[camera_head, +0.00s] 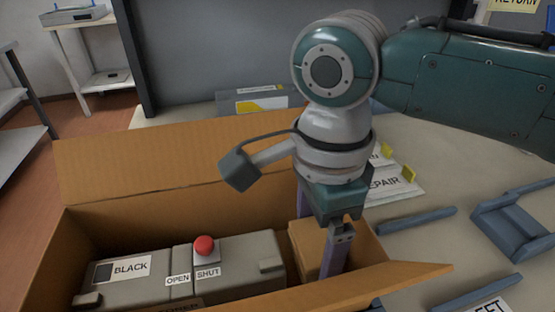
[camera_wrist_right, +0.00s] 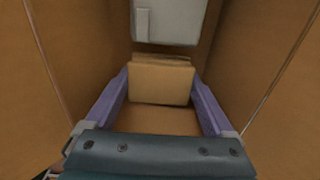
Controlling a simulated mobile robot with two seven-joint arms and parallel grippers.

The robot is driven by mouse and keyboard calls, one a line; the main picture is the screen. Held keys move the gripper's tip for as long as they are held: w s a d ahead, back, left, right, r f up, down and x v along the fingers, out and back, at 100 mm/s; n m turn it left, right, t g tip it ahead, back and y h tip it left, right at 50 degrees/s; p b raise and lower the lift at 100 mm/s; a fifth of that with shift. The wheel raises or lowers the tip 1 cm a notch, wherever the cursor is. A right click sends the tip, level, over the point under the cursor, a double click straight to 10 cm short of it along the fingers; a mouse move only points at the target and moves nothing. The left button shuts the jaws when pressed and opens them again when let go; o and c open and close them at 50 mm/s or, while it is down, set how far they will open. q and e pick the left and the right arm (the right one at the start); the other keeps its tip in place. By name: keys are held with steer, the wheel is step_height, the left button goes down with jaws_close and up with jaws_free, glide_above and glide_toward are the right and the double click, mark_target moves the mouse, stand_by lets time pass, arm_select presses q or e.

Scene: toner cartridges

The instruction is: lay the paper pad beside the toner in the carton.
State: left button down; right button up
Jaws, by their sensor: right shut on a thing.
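The toner (camera_head: 236,262), a grey cartridge with a red knob and labels BLACK, OPEN and SHUT, lies in the left and middle of the open carton (camera_head: 130,160). Its grey end also shows at the top of the right wrist view (camera_wrist_right: 170,20). The paper pad (camera_head: 303,243) is a brown block inside the carton, just right of the toner. My right gripper (camera_head: 322,262) reaches down into the carton, its purple fingers on either side of the pad (camera_wrist_right: 160,84), shut on it. A gap shows between pad and toner in the wrist view. My left gripper is out of view.
The carton's flaps stand open, with one at the right front (camera_head: 395,277). Right of it on the table are blue-grey holders (camera_head: 515,228) and a REPAIR sign (camera_head: 395,188). A grey box with a yellow label (camera_head: 255,102) stands behind.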

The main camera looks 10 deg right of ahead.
mark_target(316, 239)
steer(key=shift+f, duration=0.15)
steer(key=shift+f, duration=0.3)
steer(key=o, duration=1)
steer(key=shift+r, duration=0.1)
steer(key=shift+r, duration=0.3)
step_height(316, 239, up, 12)
steer(key=p, duration=0.3)
steer(key=shift+r, duration=0.25)
